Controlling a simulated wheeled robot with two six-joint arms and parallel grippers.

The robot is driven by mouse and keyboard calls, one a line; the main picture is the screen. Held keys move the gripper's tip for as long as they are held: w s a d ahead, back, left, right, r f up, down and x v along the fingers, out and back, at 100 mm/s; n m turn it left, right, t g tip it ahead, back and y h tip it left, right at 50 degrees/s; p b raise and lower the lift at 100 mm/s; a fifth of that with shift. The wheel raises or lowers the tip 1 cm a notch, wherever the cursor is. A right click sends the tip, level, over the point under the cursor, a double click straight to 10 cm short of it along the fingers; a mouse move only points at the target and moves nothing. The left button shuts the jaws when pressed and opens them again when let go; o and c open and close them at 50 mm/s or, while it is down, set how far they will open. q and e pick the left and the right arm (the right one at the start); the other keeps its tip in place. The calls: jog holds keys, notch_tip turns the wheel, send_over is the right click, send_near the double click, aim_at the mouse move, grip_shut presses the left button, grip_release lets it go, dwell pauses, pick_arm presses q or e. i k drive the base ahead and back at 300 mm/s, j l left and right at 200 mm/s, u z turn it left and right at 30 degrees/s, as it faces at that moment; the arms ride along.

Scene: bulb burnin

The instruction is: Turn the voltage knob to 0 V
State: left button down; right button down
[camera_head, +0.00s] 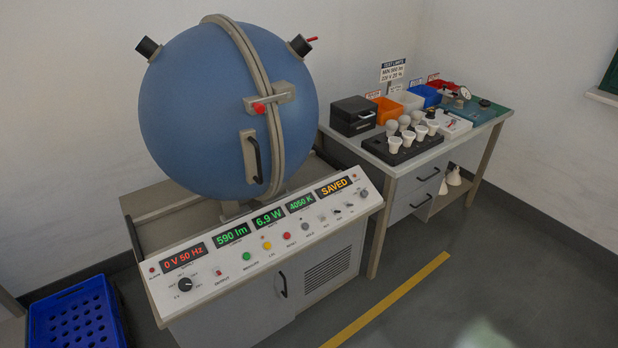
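The voltage knob (185,285) is a round black dial at the left end of the sloped control panel (262,262). The red display (184,257) above it reads "0 V 50 Hz". The knob's exact pointer direction is too small to tell. Right of the knob is a small output switch (218,272). Neither of my grippers shows in the head view, and nothing touches the knob.
A large blue sphere (195,110) stands behind the panel. A side table at the right holds a black bulb rack (400,150), coloured bins and a dark box (352,115). A blue crate (75,318) sits at lower left. The floor in front is clear.

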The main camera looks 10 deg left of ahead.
aim_at(184, 284)
jog(key=u, duration=1.35)
